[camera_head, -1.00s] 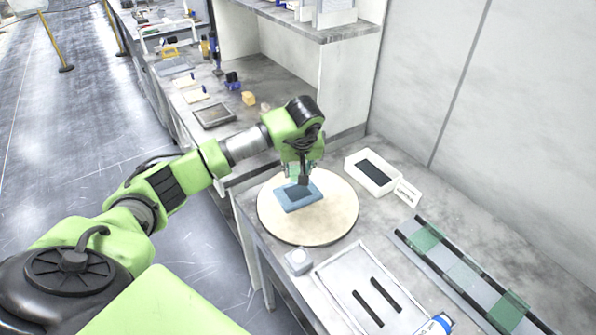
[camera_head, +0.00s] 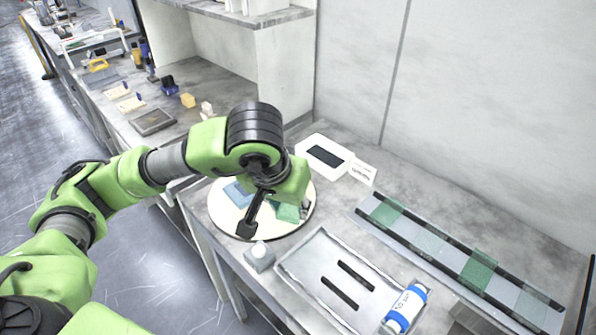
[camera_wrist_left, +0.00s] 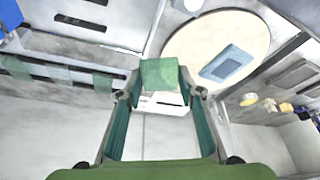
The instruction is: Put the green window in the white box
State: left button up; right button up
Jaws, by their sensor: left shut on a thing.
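A green window (camera_wrist_left: 158,72), a square translucent plate, is shut between the fingertips of my left gripper (camera_wrist_left: 160,86). In the head view, the green window (camera_head: 287,213) shows partly under my left gripper (camera_head: 276,214), over the round cream platen. The white box (camera_head: 346,158), with a dark rectangular inset, stands open on the bench behind and to the right of the platen, apart from the gripper. The white box (camera_wrist_left: 147,107) also shows in the wrist view beyond the window, partly hidden. My right gripper is not in view.
A blue pad (camera_head: 236,193) lies on the platen (camera_head: 219,213). A white card (camera_head: 362,173) stands beside the box. A rail (camera_head: 430,242) with green and pale plates lies to the right. A slotted tray (camera_head: 300,262), a bottle (camera_head: 406,308) and a small knobbed block (camera_head: 259,258) are in front.

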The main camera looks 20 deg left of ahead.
aim_at(324, 161)
jog(key=j+z, duration=0.2)
jog(key=z, duration=0.2)
jog(key=j+z, duration=0.15)
jog(key=z, duration=0.3)
jog(key=j+z, duration=0.2)
jog(key=z, duration=0.2)
jog(key=k+j+z, duration=0.1)
jog(key=j, duration=0.3)
jog(key=k+j+z, duration=0.1)
jog(key=j, duration=0.25)
jog(key=k+j+z, duration=0.1)
jog(key=j, duration=0.25)
jog(key=k+j+z, duration=0.15)
jog(key=j, duration=0.2)
jog(key=k+j+z, duration=0.1)
jog(key=j, duration=0.25)
jog(key=k, duration=0.1)
